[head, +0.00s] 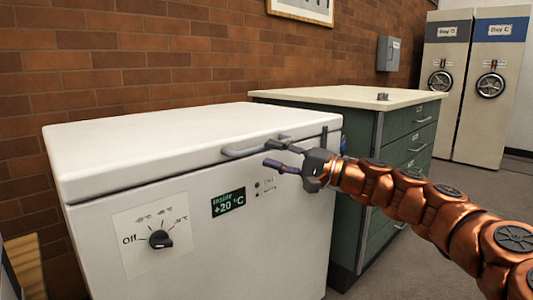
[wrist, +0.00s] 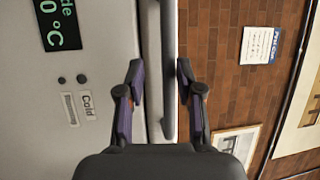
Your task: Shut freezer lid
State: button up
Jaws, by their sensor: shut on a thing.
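The white chest freezer (head: 120,245) stands at the left against the brick wall. Its white lid (head: 170,135) lies flat over the body, with no clear gap at the front; I cannot tell whether it is fully seated. A grey bar handle (head: 240,151) runs along the lid's front edge. My gripper (head: 268,154) is at the handle's right part, one finger above and one below. In the wrist view my gripper (wrist: 159,65) has its fingers on either side of the handle (wrist: 168,100), shut on it. The exact contact is partly hidden.
The freezer front has a dial (head: 160,240) and a display reading +20 °C (head: 228,197). A green cabinet (head: 405,145) with a pale top stands close on the right. Tall shelving units (head: 490,90) stand beyond. Grey floor (head: 480,185) is open at the right.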

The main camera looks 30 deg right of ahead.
jog(key=v, duration=0.9)
jog(key=shift+s+d+f, duration=0.1)
dwell(0.4)
jog(key=s+a+r+n+g+h+p, duration=0.1)
jog(key=s+a+r+n+g+p, duration=0.2)
jog(key=a+p, duration=0.55)
jog(key=s+a+r+n+g+p, duration=0.2)
jog(key=a+r+g+p, duration=0.2)
jog(key=a+p, duration=0.4)
jog(key=s+a+r+n+g+h+p, duration=0.1)
jog(key=s+a+r+n+g+p, duration=0.2)
jog(key=a+p, duration=0.55)
jog(key=s+a+r+g+h+p, duration=0.25)
jog(key=s+g+h+p, duration=0.25)
jog(key=s+p, duration=0.55)
jog(key=s+d+r+n+g+h+p, duration=0.1)
jog(key=s+d+r+h+p, duration=0.4)
jog(key=p, duration=0.9)
jog(key=shift+s+d+r+g+h, duration=0.35)
jog(key=shift+s+d+r, duration=0.6)
jog(key=shift+s+d, duration=0.75)
